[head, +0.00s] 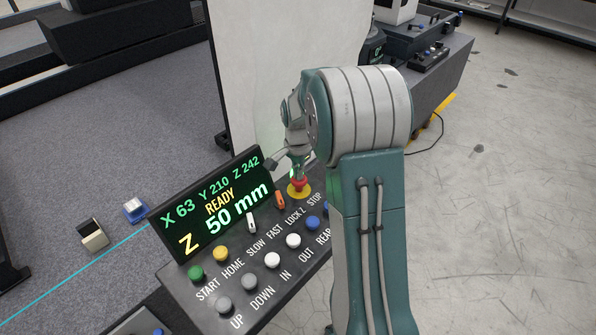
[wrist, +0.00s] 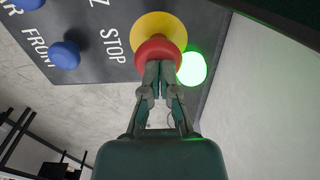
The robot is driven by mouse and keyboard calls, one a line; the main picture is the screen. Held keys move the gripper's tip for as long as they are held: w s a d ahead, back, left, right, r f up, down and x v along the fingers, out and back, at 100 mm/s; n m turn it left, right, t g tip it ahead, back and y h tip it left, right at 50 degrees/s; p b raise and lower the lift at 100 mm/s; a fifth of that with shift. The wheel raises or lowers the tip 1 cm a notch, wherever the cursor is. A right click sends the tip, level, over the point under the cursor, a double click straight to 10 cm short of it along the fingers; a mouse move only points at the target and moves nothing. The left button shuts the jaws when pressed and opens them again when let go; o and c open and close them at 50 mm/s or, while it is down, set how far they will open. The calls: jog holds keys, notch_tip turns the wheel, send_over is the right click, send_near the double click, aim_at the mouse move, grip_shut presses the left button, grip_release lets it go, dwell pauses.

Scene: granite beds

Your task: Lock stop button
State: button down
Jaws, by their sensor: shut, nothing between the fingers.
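The stop button is a red mushroom head (head: 299,184) on a yellow round base at the far right end of the control panel (head: 187,286), beside the printed word STOP. In the wrist view the red stop button (wrist: 158,52) sits over its yellow disc (wrist: 160,27). My gripper (wrist: 160,66) is shut, with its fingertips together at the button's near edge, overlapping it in the picture. I cannot tell whether they press on it. In the head view my gripper (head: 297,168) is just above the button, partly behind my arm.
A green lit lamp (wrist: 191,68) is right beside the button. The display (head: 217,205) reads READY and Z 50 mm. Blue buttons (head: 313,223) and white ones lie close by. A pale upright panel (head: 280,75) stands behind the console. Open floor lies to the right.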

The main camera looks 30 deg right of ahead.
notch_tip(320, 180, down, 2)
jog(key=shift+s+f, duration=0.1)
jog(key=shift+s+a+f, duration=0.15)
jog(key=shift+s, duration=0.05)
jog(key=shift+r, duration=0.25)
notch_tip(320, 180, up, 15)
jog(key=shift+w, duration=0.4)
jog(key=shift+f, duration=0.1)
